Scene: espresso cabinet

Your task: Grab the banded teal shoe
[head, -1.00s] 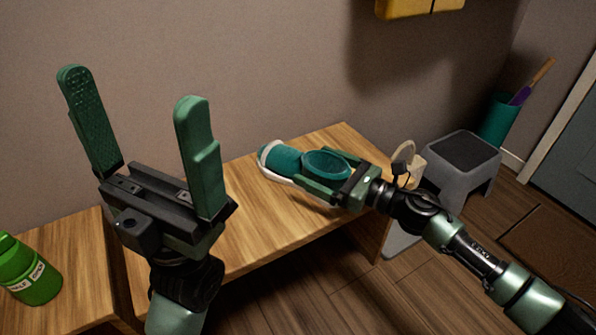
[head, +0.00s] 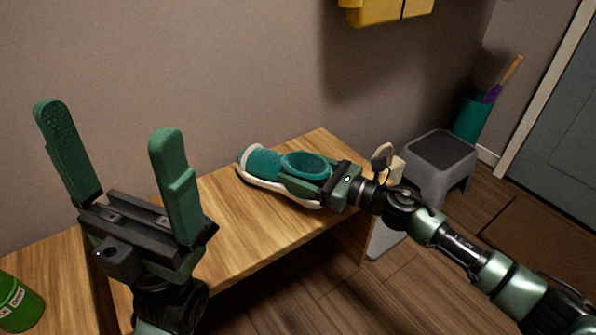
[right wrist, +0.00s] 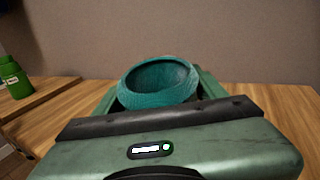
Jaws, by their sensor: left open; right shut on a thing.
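The teal shoe (head: 265,162) has a white sole and a lighter band near its toe. In the head view it is at the wooden bench top, toe to the left. My right gripper (head: 310,182) is shut on the shoe, with its fingers along the sides near the heel. In the right wrist view the shoe's round collar (right wrist: 158,82) shows between the fingers; the toe is hidden there. I cannot tell whether the sole touches the bench. My left gripper (head: 122,165) is open and empty, fingers up, at the left of the head view.
The wooden bench (head: 240,235) has free room left of and in front of the shoe. A green bottle (head: 18,303) stands at the far left. A grey step stool (head: 435,170) and a teal bin (head: 470,118) stand right of the bench. A yellow object (head: 385,12) hangs on the wall.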

